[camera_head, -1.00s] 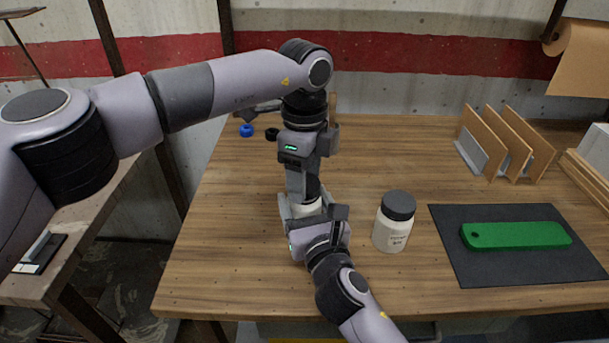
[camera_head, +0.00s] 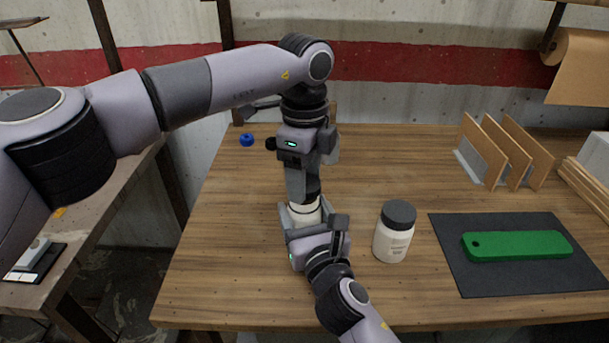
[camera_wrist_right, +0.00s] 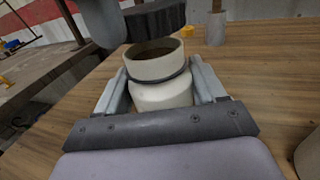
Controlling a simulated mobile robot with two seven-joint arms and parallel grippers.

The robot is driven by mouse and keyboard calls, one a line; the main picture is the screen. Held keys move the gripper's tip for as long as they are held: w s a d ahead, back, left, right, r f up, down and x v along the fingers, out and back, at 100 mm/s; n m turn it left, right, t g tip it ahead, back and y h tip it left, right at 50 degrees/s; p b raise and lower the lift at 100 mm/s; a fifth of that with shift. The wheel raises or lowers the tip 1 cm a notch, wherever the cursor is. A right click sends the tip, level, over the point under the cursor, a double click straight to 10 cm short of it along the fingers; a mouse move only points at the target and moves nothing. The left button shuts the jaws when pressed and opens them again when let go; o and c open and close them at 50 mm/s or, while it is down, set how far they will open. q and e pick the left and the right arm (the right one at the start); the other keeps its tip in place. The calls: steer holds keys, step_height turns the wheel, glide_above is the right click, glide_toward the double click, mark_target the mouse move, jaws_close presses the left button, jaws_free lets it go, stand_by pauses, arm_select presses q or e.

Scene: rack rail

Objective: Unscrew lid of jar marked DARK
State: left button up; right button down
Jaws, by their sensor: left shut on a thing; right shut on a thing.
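A white jar (camera_head: 305,213) stands on the table between the fingers of my right gripper (camera_head: 312,226), which is shut on its body. In the right wrist view the jar (camera_wrist_right: 160,82) is upright and its mouth is open. A dark lid (camera_head: 313,189) is held above it by my left gripper (camera_head: 304,183), which points down and is shut on it. In the right wrist view the lid (camera_wrist_right: 155,20) is clear of the rim. The held jar's label is hidden, so I cannot tell its marking.
A second white jar (camera_head: 393,241) with a dark lid (camera_head: 399,213) stands to the right, its label too small to read. A green bar (camera_head: 517,246) lies on a black mat (camera_head: 475,282). A wooden rack (camera_head: 503,158) stands behind. A blue ring (camera_head: 247,140) lies at the back left.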

arm_select(q)
steer(key=shift+r, duration=1.9)
arm_select(e)
jaws_free()
